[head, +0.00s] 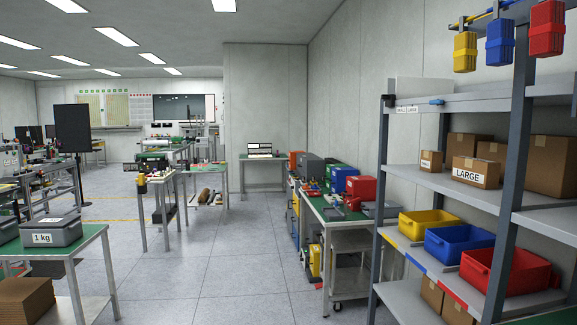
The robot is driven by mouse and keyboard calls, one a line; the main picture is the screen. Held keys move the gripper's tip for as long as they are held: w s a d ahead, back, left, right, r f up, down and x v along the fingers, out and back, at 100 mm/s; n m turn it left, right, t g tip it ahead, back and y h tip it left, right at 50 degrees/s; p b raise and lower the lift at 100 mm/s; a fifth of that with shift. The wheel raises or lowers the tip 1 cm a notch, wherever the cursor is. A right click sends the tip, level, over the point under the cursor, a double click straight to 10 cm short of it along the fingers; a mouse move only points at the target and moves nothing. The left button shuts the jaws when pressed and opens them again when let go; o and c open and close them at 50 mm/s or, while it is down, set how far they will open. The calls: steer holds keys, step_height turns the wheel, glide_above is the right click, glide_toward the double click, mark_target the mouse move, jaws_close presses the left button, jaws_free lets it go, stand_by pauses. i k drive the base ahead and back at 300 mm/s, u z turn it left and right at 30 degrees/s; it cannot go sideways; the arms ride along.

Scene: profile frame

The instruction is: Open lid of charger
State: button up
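I cannot pick out the charger or its lid for certain in the head view. Several small box-shaped machines stand on the long green-topped bench (322,204) right of the middle: a red one (361,189), a blue one (344,176) and a grey one (309,168). A low grey unit (381,209) lies at the bench's near end. All are too small to tell whether any has a lid. My gripper is not in view.
A shelf rack (464,182) with yellow (428,222), blue (459,243) and red bins (512,272) stands at the right. A green-topped table (70,249) with a grey "1 kg" case (46,233) stands at the left. The grey floor (212,262) between them is clear.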

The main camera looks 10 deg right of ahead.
mark_target(311, 163)
steer(key=z, duration=0.05)
steer(key=i, duration=5.35)
steer(key=z, duration=0.2)
steer(key=i, duration=4.15)
steer(key=z, duration=0.05)
